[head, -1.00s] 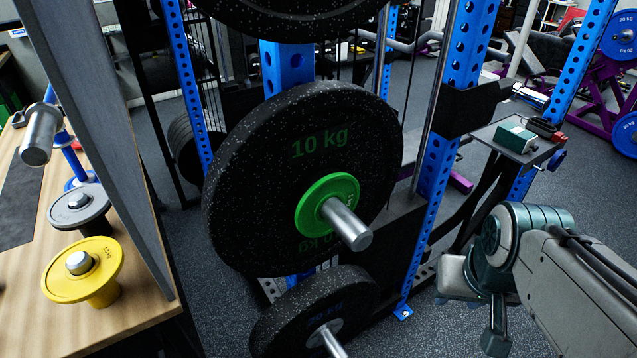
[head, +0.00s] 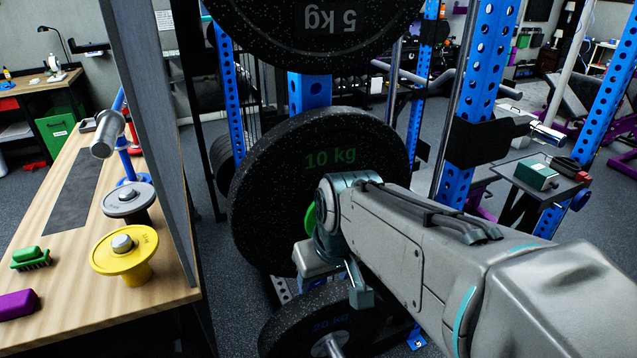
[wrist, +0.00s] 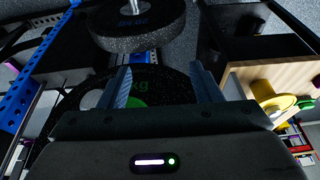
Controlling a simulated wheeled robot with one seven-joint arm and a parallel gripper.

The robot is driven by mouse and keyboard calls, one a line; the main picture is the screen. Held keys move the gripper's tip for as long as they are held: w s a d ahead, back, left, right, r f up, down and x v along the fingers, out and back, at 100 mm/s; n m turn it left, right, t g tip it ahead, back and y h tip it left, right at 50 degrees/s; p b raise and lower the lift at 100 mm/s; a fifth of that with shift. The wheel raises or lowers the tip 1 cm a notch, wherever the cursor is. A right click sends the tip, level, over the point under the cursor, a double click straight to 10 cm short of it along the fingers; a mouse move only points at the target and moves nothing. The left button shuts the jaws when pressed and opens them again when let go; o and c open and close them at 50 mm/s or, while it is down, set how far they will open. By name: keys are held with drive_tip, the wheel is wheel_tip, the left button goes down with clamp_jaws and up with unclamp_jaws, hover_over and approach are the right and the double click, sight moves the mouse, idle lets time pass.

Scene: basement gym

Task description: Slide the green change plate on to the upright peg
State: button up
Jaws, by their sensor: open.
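The green change plate (head: 309,219) hangs on a sleeve in front of the black 10 kg plate (head: 270,200). Only its left edge shows in the head view, past my arm. Part of it also shows in the wrist view (wrist: 138,102), between my fingers. My gripper (wrist: 160,72) is open, with the fingers pointing toward the black plate; I see nothing held.
On the bench (head: 75,250) are a grey plate (head: 128,199), a yellow plate (head: 124,252), a green brush (head: 31,257) and a purple block (head: 17,304). A grey upright (head: 150,120) stands beside the bench. A 20 kg plate (head: 318,318) hangs below.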

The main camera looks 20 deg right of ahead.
drive_tip(key=shift+t, duration=0.5)
drive_tip(key=w+d+r+p, duration=0.1)
drive_tip(key=w+d+r, duration=0.1)
drive_tip(key=d, duration=0.1)
drive_tip(key=w+d+r+p, duration=0.1)
drive_tip(key=w+d+r, duration=0.2)
drive_tip(key=w+d+r+p, duration=0.1)
drive_tip(key=w+d+r, duration=0.1)
drive_tip(key=w+d, duration=0.1)
drive_tip(key=shift+d+r+p, duration=0.2)
drive_tip(key=shift+r+p, duration=0.1)
drive_tip(key=shift+r, duration=0.1)
drive_tip(key=shift+w+d, duration=0.2)
drive_tip(key=shift+d, duration=0.1)
drive_tip(key=shift+b+x, duration=2.05)
drive_tip(key=shift+x, duration=1.45)
drive_tip(key=b+x, duration=0.5)
drive_tip(key=shift+w+f, duration=0.25)
drive_tip(key=shift+f, duration=0.1)
drive_tip(key=shift+w, duration=0.1)
